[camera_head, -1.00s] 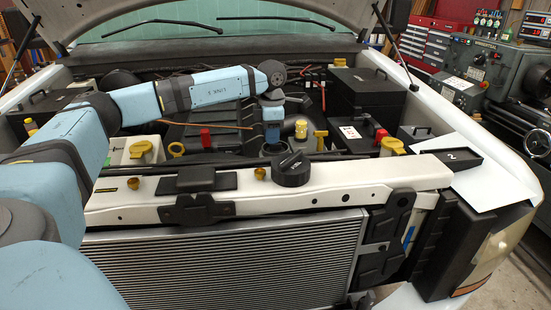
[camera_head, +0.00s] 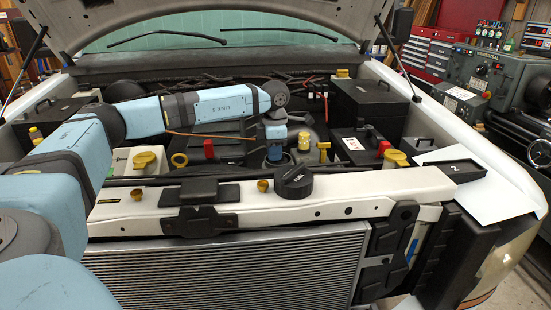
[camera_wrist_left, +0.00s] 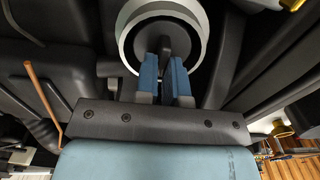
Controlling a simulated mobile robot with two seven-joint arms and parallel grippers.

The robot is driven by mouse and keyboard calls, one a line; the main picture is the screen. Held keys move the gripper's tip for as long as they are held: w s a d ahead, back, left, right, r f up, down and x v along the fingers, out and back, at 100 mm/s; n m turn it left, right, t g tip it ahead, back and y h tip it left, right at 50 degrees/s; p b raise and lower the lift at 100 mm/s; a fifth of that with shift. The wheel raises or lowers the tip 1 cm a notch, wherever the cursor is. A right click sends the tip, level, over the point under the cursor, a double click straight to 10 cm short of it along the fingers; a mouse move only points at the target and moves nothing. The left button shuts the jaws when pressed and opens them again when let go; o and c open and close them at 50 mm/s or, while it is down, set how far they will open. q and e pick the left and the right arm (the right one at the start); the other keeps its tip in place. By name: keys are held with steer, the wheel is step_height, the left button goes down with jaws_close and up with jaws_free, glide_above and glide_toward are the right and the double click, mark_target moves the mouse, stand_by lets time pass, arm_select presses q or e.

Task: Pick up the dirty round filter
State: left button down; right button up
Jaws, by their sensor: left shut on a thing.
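My left gripper (camera_head: 274,153) reaches straight down into the engine bay, behind the black fuel-type cap (camera_head: 294,182). In the left wrist view its two blue fingers (camera_wrist_left: 166,82) are shut on a dark upright tab in the middle of a round part, which looks like the dirty round filter (camera_wrist_left: 166,33). The part has a pale outer rim and a dark inside. In the head view the arm and gripper mostly hide it. I cannot tell whether it is seated or lifted. My right gripper is not in view.
The white front crossbar (camera_head: 362,186) runs in front of the gripper, above the radiator (camera_head: 230,268). A yellow cap (camera_head: 304,141) stands close to the right of the gripper. Black boxes (camera_head: 372,100) fill the right. A white sheet (camera_head: 478,185) with a black numbered tray (camera_head: 452,171) lies on the right fender.

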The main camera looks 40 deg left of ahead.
arm_select(q)
step_height(320, 180, up, 28)
steer(key=p, duration=0.7)
steer(key=shift+f, duration=0.15)
stand_by(0.3)
